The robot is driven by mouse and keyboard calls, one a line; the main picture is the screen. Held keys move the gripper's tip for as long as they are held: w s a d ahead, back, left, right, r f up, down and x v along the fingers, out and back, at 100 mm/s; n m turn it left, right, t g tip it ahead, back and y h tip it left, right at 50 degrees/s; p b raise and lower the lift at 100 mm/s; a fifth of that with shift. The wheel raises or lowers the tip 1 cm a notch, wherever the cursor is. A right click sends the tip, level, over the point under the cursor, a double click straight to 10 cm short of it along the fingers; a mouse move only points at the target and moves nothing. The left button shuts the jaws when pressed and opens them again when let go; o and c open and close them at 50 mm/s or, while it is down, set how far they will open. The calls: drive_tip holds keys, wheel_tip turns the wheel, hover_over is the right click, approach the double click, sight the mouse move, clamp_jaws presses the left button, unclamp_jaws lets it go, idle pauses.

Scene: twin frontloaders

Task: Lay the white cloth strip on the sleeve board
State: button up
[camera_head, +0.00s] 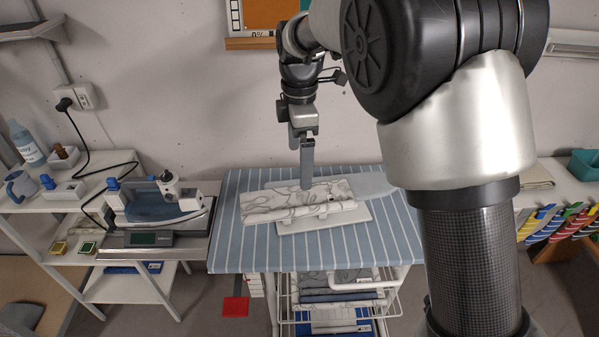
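A white cloth strip with a grey pattern (262,207) lies across the middle of the striped ironing table, over a raised white board or stand. A pale, tapered part of what looks like the sleeve board (368,186) shows at its right, partly hidden behind my arm. A white base plate (340,222) shows below the cloth. My gripper (306,186) points down at the cloth's back edge, with its fingers seen edge-on as one grey shape. I cannot tell whether it touches or holds the cloth.
The blue striped ironing table (232,245) has bare room at its front and left. An iron (160,200) stands on a side shelf at left, with a cable to the wall. A wire rack (300,305) with folded cloths hangs below the table. A teal bin (585,165) stands at right.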

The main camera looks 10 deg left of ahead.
drive_tip(key=s+d+r+m+t+y, duration=0.1)
drive_tip(key=s+d+r+m, duration=0.4)
drive_tip(key=d, duration=0.3)
drive_tip(key=s+d+r+m+t, duration=0.25)
drive_tip(key=d+r+m, duration=0.25)
drive_tip(key=d+r, duration=0.25)
drive_tip(key=s+d+f+m+t+h, duration=0.1)
drive_tip(key=s+d+f+m+t, duration=0.1)
drive_tip(key=s+d+m, duration=0.8)
drive_tip(key=s+m, duration=0.2)
drive_tip(key=s, duration=0.2)
drive_tip(key=shift+s+d+f+m, duration=0.15)
drive_tip(key=shift+s+d+m, duration=0.15)
drive_tip(key=shift+s+d, duration=0.05)
